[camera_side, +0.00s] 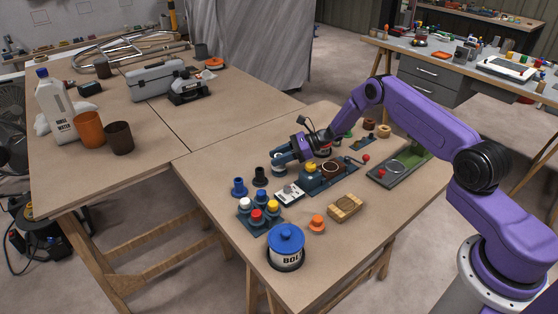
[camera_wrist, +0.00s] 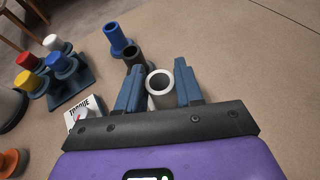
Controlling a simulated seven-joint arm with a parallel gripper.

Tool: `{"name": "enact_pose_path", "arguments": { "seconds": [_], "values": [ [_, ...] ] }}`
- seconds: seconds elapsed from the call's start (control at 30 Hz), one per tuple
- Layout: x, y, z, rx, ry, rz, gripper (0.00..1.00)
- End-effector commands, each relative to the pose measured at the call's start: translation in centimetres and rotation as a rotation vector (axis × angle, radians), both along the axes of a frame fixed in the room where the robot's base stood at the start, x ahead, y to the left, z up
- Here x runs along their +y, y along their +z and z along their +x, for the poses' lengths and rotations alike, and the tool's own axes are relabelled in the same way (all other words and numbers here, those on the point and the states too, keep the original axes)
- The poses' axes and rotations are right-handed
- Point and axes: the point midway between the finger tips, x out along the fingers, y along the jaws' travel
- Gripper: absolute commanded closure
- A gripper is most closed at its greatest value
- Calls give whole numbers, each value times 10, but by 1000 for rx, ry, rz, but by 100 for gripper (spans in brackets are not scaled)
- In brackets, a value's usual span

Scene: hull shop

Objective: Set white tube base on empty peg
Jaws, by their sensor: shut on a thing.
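The white tube base (camera_wrist: 160,84) stands between the two fingers of my gripper (camera_wrist: 158,88) in the wrist view, its round open top facing the camera. The fingers are shut on it. In the side view my gripper (camera_side: 284,160) is low over the table, and the tube is mostly hidden by the fingers. The dark peg board (camera_side: 262,226) stands to the front left of my gripper, and also shows at the left of the wrist view (camera_wrist: 72,92). Its posts have white, blue, yellow and red tops. I cannot tell which peg is empty.
A blue tube (camera_wrist: 118,38) and a dark tube (camera_wrist: 133,56) stand close beside my gripper. A blue-lidded tin (camera_side: 286,248), an orange piece (camera_side: 317,223) and a wooden block (camera_side: 345,207) stand nearer the front.

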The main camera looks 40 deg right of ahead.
Motion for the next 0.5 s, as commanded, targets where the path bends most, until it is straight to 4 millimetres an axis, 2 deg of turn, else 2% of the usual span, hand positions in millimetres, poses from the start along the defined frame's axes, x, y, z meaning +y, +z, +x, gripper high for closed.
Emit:
{"name": "enact_pose_path", "arguments": {
  "seconds": [0.13,0.5],
  "values": [
    [0,-14,0,-1,-1,1,100],
    [0,-17,0,-2,-1,0,100]
  ]
}}
